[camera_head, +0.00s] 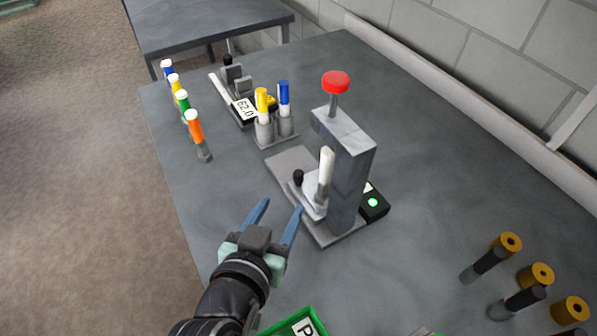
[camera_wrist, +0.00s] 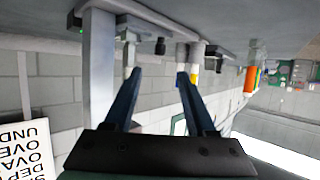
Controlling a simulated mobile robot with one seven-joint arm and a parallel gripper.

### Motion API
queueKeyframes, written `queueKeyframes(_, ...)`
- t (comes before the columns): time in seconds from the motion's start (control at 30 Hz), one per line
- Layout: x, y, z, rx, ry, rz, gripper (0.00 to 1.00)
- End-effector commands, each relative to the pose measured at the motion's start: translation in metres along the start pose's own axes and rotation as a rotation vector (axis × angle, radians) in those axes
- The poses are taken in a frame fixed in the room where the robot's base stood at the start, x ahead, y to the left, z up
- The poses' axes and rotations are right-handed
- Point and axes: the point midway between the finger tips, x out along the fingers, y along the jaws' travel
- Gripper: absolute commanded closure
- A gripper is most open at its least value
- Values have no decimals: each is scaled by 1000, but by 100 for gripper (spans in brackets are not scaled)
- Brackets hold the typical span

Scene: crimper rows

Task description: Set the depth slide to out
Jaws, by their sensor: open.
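A grey crimper press (camera_head: 345,165) with a red top knob (camera_head: 335,82) stands on a grey base plate. A small light slide plate (camera_head: 311,200) with a black knob (camera_head: 298,177) sits low on its front; this looks like the depth slide. A white-topped vial (camera_head: 325,170) stands upright on it. I cannot tell the slide's setting. My gripper (camera_head: 280,206) is open and empty, in front of the press and apart from the knob. In the upside-down wrist view, the black knob (camera_wrist: 160,46) shows beyond and between the fingertips, with the press column (camera_wrist: 98,70) to the left.
A holder with yellow (camera_head: 262,102) and blue (camera_head: 284,92) capped vials and a gauge (camera_head: 243,108) stand behind the press. Several capped vials (camera_head: 196,130) line the left edge. A green-lit box (camera_head: 373,203) adjoins the press. A green tray (camera_head: 283,328) and brown-ringed posts (camera_head: 508,243) are nearer.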

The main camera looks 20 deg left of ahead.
Motion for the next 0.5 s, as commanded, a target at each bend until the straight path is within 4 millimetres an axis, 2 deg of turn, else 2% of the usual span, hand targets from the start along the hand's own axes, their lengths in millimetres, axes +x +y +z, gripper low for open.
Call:
queueKeyframes(0.3, 63, 0, -2, 3, 2, -1, 44)
queueKeyframes(0.5, 95, 0, -2, 3, 2, -1, 44)
